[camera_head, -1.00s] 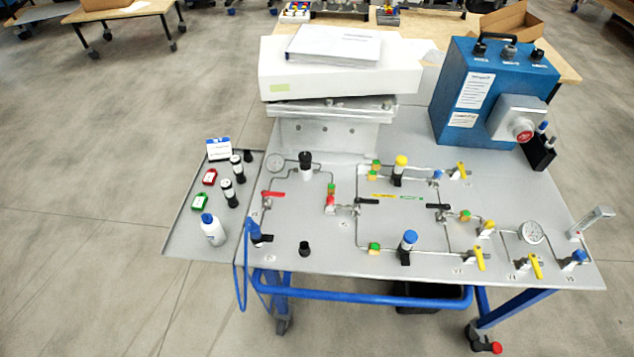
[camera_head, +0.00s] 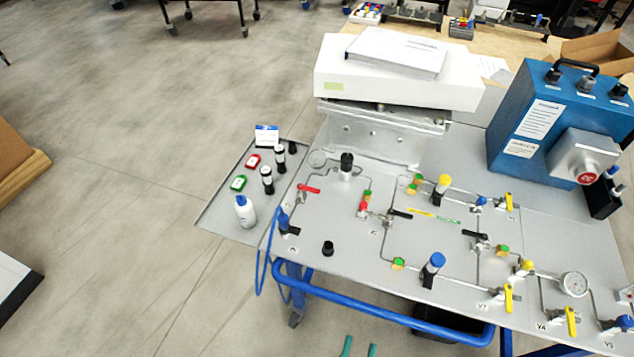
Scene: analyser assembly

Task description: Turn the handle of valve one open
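The valve panel (camera_head: 350,268) is a grey board with thin pipes on a blue-framed cart. A red lever handle (camera_head: 309,189) sits at its upper left, and a blue-and-black valve (camera_head: 285,224) sits at its left edge. Small labels stand by the valves. I can read V4 and V5 at the lower right, but I cannot tell which label marks valve one. Two teal fingertips, which look like those of my gripper (camera_head: 359,347), show at the bottom edge. They are apart with nothing between them, in front of the cart and clear of the panel's handles. The rest of the gripper is out of frame.
A side shelf (camera_head: 212,214) at the left holds a white bottle (camera_head: 246,212) and several small items. A white box (camera_head: 385,88) and a blue control box (camera_head: 545,120) stand at the back. The cart's blue rail (camera_head: 390,316) runs along the front. Floor at left is open.

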